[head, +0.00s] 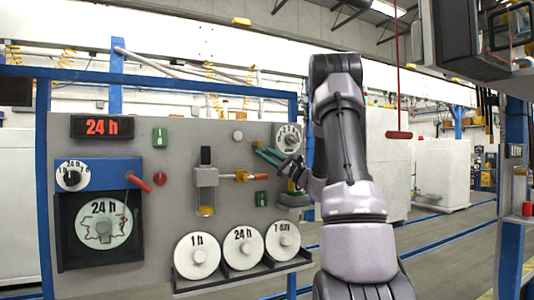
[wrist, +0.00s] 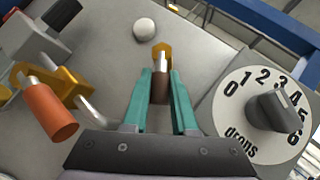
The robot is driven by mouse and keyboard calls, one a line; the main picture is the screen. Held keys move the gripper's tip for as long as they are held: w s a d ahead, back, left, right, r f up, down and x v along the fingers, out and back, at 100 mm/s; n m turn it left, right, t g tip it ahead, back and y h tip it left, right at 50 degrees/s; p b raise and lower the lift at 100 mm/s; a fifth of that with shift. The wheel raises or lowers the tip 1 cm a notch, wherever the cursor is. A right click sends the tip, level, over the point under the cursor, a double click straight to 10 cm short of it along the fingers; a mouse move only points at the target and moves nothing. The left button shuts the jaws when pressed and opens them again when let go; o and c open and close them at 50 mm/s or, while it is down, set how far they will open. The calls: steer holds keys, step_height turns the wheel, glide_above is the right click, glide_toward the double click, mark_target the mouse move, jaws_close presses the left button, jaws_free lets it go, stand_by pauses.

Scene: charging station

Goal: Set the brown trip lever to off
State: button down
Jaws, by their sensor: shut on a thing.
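The trip lever (wrist: 160,91) has a dark brown grip on a short metal shaft. It comes out of a yellow-orange bracket (wrist: 162,50) on the grey panel. In the wrist view my gripper (wrist: 160,80) has its two teal fingers on either side of the brown grip, shut on it. In the head view my gripper (head: 257,150) is at the upper right of the panel, and the lever is too small and covered to make out. No on or off marking of the lever can be read.
A numbered dial with a grey knob (wrist: 272,108) is close on the right of my fingers. An orange handle (wrist: 52,110) on a yellow lever is close on the left. A white round button (wrist: 145,29) is above.

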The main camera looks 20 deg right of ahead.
steer(key=shift+a+f+m+t+h, duration=0.15)
steer(key=shift+m+t+h, duration=0.15)
steer(key=shift+m+t, duration=0.45)
steer(key=shift+m, duration=0.35)
steer(key=c, duration=0.7)
jaws_free()
steer(key=shift+s, duration=0.1)
steer(key=v, duration=1)
steer(key=shift+s+f, duration=0.2)
steer(key=shift+f, duration=0.1)
